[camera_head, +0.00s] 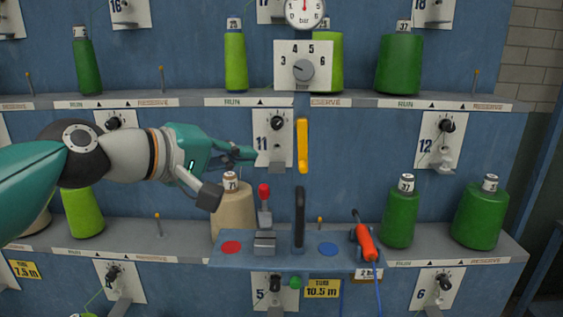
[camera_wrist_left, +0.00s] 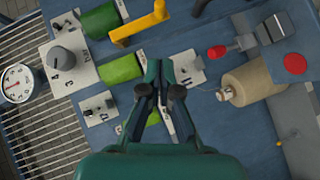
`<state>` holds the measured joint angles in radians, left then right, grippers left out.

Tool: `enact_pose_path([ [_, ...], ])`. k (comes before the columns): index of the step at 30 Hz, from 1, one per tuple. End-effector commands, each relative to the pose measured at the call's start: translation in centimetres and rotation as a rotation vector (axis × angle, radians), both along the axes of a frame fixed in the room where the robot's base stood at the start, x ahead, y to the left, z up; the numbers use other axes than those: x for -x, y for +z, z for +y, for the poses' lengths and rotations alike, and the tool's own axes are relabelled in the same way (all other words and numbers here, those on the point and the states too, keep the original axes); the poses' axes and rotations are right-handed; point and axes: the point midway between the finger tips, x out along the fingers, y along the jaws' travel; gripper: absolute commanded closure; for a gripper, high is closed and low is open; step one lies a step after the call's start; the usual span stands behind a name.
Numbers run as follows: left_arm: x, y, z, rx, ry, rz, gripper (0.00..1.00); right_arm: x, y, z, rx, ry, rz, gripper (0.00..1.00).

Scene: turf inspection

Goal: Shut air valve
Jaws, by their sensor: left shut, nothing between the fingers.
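The yellow lever (camera_head: 302,146), the likely air valve handle, hangs upright on the blue panel, just right of the plate marked 11 (camera_head: 268,148). In the left wrist view the yellow lever (camera_wrist_left: 140,24) lies near the top, beyond my fingers. My left gripper (camera_head: 248,154) reaches in from the left in front of plate 11, its fingertips left of the lever and apart from it. Its fingers are closed with nothing between them, as the left wrist view also shows (camera_wrist_left: 160,75). My right gripper is not in view.
A pressure gauge (camera_head: 304,11) and a numbered dial (camera_head: 303,68) sit above the lever. Below are a shelf with a red-knobbed lever (camera_head: 264,197), a black upright handle (camera_head: 299,217), an orange-handled tool (camera_head: 366,242) and a beige cone (camera_head: 233,218). Green cones stand on both shelves.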

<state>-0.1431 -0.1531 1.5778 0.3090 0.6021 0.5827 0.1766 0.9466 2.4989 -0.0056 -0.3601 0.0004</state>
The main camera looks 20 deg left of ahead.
Motion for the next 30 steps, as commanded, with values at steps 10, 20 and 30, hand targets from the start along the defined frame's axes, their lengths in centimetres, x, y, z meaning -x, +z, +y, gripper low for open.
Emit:
enact_pose_path([
  [10, -4.7, -2.0, -3.8, -0.001, -0.005, 0.002, 1.0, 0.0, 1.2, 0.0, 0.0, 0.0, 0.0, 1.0],
  [20, -5.3, -3.0, -5.7, -0.001, -0.001, 0.0, 1.0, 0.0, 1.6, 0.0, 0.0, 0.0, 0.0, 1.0],
  [30, -5.4, -3.1, -5.5, 0.002, -0.003, -0.002, 1.0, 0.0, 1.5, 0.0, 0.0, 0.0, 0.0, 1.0],
])
